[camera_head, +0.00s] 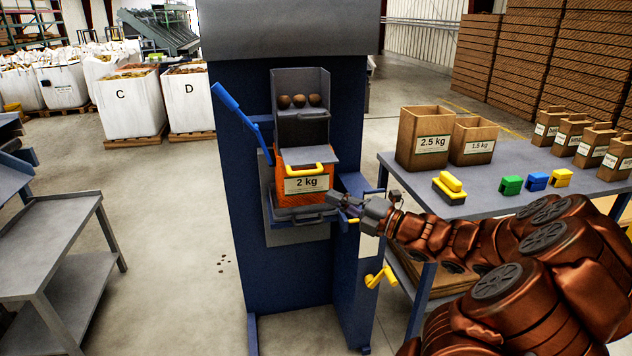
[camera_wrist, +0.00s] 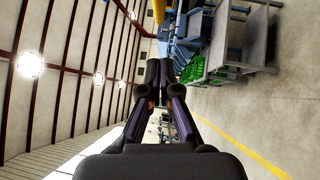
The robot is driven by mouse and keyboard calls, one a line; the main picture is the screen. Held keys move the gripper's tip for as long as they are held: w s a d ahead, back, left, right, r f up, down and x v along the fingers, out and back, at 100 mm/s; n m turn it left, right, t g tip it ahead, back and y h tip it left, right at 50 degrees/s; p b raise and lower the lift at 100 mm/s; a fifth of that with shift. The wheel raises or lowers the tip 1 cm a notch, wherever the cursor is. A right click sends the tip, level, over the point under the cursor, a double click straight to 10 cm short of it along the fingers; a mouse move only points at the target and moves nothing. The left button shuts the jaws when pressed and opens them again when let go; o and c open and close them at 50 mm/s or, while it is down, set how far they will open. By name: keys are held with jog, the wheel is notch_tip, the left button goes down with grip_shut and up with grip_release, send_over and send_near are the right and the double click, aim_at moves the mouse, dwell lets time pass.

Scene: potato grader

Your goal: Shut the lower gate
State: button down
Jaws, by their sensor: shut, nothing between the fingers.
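A tall blue machine (camera_head: 285,270) stands in the middle of the head view. Its upper grey compartment (camera_head: 300,78) holds three potatoes (camera_head: 299,101). Below it, a grey flap (camera_head: 308,153) with a yellow handle (camera_head: 305,168) sits over an orange box marked 2 kg (camera_head: 300,198). A grey ledge with a dark handle (camera_head: 305,218) is under the box. I cannot tell which part is the lower gate. My gripper (camera_head: 334,200) is shut and empty, just right of the box; contact is unclear. In the wrist view my gripper's fingers (camera_wrist: 160,80) are together.
A blue lever (camera_head: 240,112) angles up at the machine's left, and a yellow handle (camera_head: 380,277) sits low right. A table (camera_head: 490,180) with boxes and coloured blocks stands right. A grey shelf cart (camera_head: 50,240) stands left. Floor between cart and machine is mostly clear.

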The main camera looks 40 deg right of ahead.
jog(key=w+r, duration=0.1)
jog(key=w, duration=0.7)
jog(key=shift+a, duration=0.15)
jog(key=shift+s+r, duration=0.1)
